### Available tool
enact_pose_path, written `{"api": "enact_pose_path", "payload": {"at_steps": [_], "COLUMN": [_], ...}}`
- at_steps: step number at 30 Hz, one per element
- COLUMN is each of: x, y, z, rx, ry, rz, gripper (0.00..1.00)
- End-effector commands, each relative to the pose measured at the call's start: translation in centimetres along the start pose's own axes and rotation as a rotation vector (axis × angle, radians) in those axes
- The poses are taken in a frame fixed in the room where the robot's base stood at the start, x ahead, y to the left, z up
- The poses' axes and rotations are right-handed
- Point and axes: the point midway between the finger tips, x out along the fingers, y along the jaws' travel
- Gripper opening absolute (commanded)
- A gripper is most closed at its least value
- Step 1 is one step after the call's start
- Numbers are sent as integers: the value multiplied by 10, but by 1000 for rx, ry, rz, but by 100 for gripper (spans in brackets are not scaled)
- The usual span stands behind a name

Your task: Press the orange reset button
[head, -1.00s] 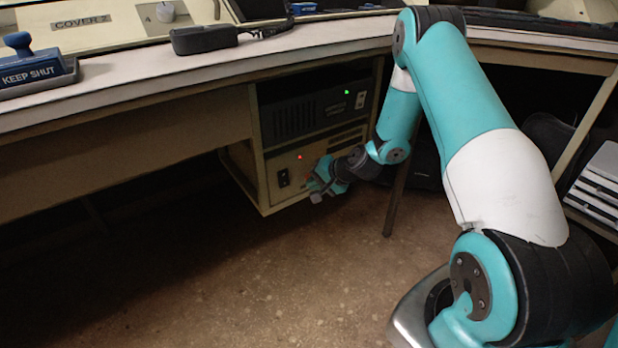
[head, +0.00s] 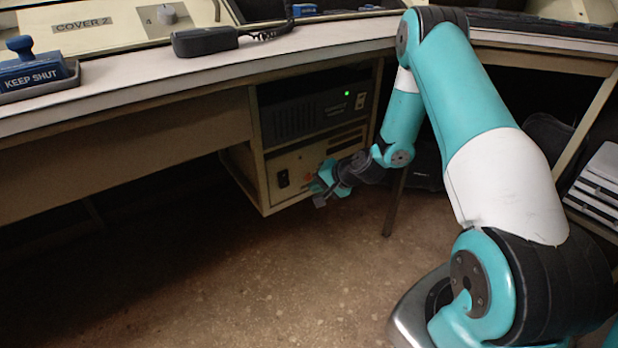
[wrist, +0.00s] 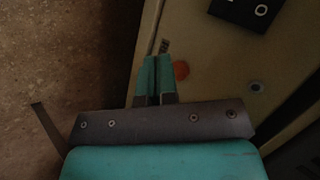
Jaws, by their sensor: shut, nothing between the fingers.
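The orange reset button (wrist: 181,70) is a small round disc on the beige lower unit's front panel in the wrist view. My gripper (wrist: 158,60) is shut and empty, its teal fingertips just left of the button in that view. In the head view my gripper (head: 318,189) is at the lower right of the beige unit (head: 270,165), below the desk. A small round lamp (wrist: 255,87) on the panel looks unlit.
A black rocker switch (wrist: 245,10) is on the same panel. A dark unit (head: 300,115) with a green light sits above the beige one. The desk edge (head: 200,75) overhangs both. The floor (head: 250,270) in front is clear.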

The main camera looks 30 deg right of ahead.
Motion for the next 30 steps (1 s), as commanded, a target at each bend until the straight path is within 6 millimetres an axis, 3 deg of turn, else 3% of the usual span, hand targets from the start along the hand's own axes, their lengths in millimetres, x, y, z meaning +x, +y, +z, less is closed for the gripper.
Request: {"api": "enact_pose_path", "payload": {"at_steps": [8,21,30], "x": [-1,-30,-35], "y": [1,22,26], "z": [1,21,26], "rx": [1,4,0], "ry": [0,-1,0], "rz": [1,2,0], "gripper": [0,0,0]}}
